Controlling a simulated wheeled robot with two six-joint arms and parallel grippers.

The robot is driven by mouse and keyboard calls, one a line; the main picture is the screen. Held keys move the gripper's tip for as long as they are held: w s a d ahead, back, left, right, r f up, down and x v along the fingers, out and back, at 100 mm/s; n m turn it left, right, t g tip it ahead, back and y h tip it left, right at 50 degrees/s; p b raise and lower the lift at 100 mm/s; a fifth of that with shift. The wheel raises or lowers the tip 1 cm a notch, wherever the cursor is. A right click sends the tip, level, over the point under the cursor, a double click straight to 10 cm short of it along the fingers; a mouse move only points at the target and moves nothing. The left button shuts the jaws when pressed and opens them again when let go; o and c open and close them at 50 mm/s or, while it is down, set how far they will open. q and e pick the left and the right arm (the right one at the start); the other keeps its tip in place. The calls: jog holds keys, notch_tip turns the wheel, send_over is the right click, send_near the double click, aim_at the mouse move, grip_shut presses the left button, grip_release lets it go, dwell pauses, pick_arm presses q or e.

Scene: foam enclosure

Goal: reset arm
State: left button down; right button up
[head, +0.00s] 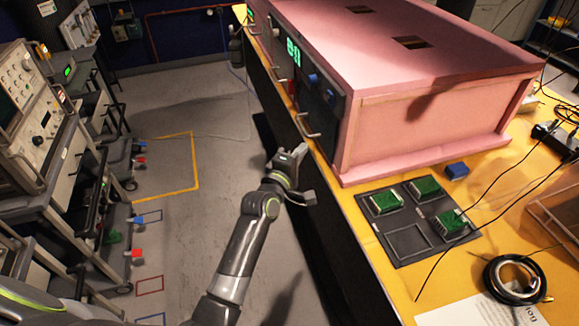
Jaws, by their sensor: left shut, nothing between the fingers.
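My left arm reaches up from the bottom of the head view. Its gripper (298,156) is shut and empty, in front of the long edge of the yellow table and just below a metal handle (306,126) on the dark front panel of the pink foam enclosure (420,110). Whether the fingertips touch the panel or the table edge I cannot tell. My right gripper is not in view.
On the yellow table (385,270), a dark tray (410,243) holds green circuit boards (425,188), with one slot empty. A blue block (457,170) and a coiled black cable (515,278) lie nearby. Equipment carts (40,140) stand at left; the floor (205,215) between is clear.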

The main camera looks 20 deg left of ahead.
pick_arm(q)
jog(key=shift+s+a+b, duration=0.15)
jog(key=shift+s+a, duration=0.1)
jog(key=shift+s, duration=0.65)
jog(key=shift+s+a+b, duration=0.15)
jog(key=shift+s+a, duration=0.05)
jog(key=shift+s, duration=0.7)
jog(key=shift+s+a+b, duration=0.15)
jog(key=shift+s+a, duration=0.1)
jog(key=shift+s, duration=0.65)
jog(key=s+a+f+m+g+y, duration=0.1)
jog(key=s+a+f+m+g, duration=0.3)
jog(key=f, duration=0.8)
jog(key=s+f+m+g+y, duration=0.1)
jog(key=s+f, duration=0.4)
jog(key=f, duration=0.6)
jog(key=s+a+f+m+g+y, duration=0.1)
jog(key=s+a+f+m+g, duration=0.3)
jog(key=f, duration=0.8)
jog(key=s+a+f+m+g, duration=0.2)
jog(key=s+f, duration=0.4)
jog(key=s, duration=0.6)
jog(key=s+a+f+m+g+y, duration=0.1)
jog(key=s+f, duration=0.5)
jog(key=s, duration=0.7)
jog(key=s+a+f+m+g, duration=0.3)
jog(key=s+f, duration=0.4)
jog(key=s, duration=0.6)
jog(key=shift+a+g, duration=0.4)
jog(key=shift+g, duration=0.3)
